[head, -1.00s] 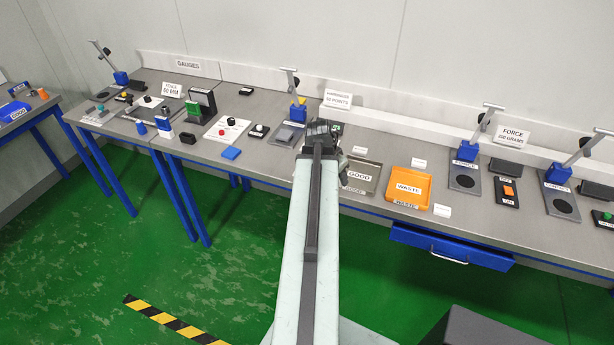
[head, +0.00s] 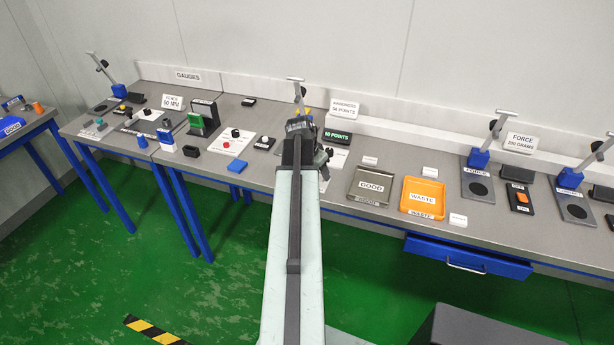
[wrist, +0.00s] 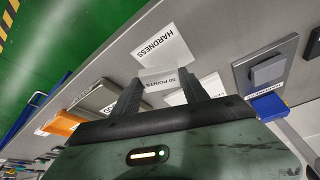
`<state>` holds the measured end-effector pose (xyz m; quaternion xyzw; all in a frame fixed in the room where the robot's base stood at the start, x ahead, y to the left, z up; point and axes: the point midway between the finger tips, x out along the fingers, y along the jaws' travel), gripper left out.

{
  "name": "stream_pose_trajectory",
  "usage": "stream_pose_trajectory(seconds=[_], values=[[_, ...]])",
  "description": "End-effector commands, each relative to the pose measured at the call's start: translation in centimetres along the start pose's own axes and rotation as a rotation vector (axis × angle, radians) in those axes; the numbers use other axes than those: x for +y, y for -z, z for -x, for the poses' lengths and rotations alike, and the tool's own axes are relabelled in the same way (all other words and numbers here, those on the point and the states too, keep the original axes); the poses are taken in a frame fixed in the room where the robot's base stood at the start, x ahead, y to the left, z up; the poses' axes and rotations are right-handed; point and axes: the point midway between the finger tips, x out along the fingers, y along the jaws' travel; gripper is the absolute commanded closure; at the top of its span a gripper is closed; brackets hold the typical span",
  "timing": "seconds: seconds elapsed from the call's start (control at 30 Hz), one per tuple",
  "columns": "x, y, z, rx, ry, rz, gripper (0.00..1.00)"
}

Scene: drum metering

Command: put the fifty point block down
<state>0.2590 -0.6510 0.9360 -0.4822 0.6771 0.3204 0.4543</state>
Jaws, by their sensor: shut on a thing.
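My gripper (wrist: 160,82) is shut on a small pale block (wrist: 157,74) marked with POINTS in the wrist view; its number is hard to read. The block is between the two dark fingertips, over a white card lettered HARDNESS (wrist: 162,44). I cannot tell whether the block touches the card. In the head view my gripper (head: 299,126) is over the bench in front of the hardness stand, and it hides the held block.
The hardness stand's plate (wrist: 266,66) bears a grey block, and its blue part (wrist: 268,106) is close to my gripper's right side. The GOOD tray (head: 368,203) and orange WASTE tray (head: 423,211) are to the right.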

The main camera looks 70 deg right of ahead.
Motion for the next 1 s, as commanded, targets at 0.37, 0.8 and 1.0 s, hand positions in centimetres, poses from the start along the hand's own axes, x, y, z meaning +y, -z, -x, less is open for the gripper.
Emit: stream_pose_trajectory(seconds=[0.37,0.8,1.0], values=[[-0.5,-1.2,-3.5,0.000,0.001,0.002,0.87],[-0.7,-1.4,-3.6,0.000,0.003,0.005,0.27],[-0.7,-1.4,-3.6,0.000,0.002,0.004,0.27]])
